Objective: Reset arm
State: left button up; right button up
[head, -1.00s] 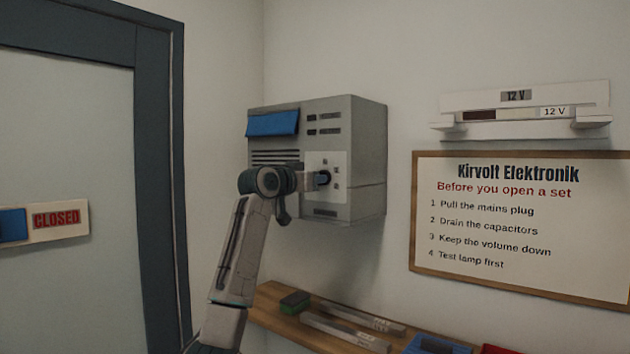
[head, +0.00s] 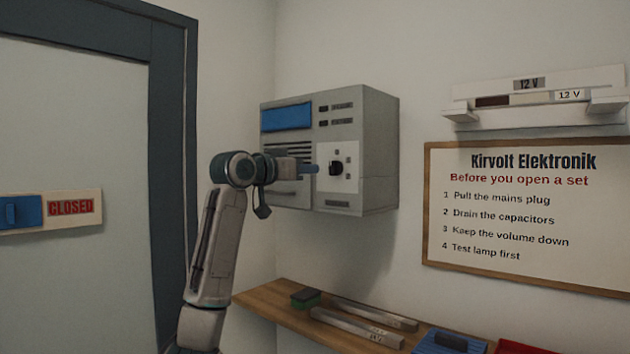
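My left arm rises from the bottom, and its gripper (head: 308,168) points right in front of the grey wall box (head: 378,150). The box carries a white plate with a black knob (head: 336,167). The gripper tip appears left of the knob, with a small gap in the picture. The fingers are seen edge-on, so I cannot tell whether they are open or shut. My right gripper is not in view.
A wooden shelf (head: 262,306) below holds a green-black block (head: 305,298), metal bars (head: 355,328), a blue tray (head: 447,343) and a red item (head: 520,348). A framed sign (head: 525,215) and a 12 V rack (head: 540,98) are at right. A door (head: 75,130) with a closed-sign slider (head: 72,208) is at left.

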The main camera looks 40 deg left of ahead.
pick_arm(q)
jog(key=shift+s, duration=0.6)
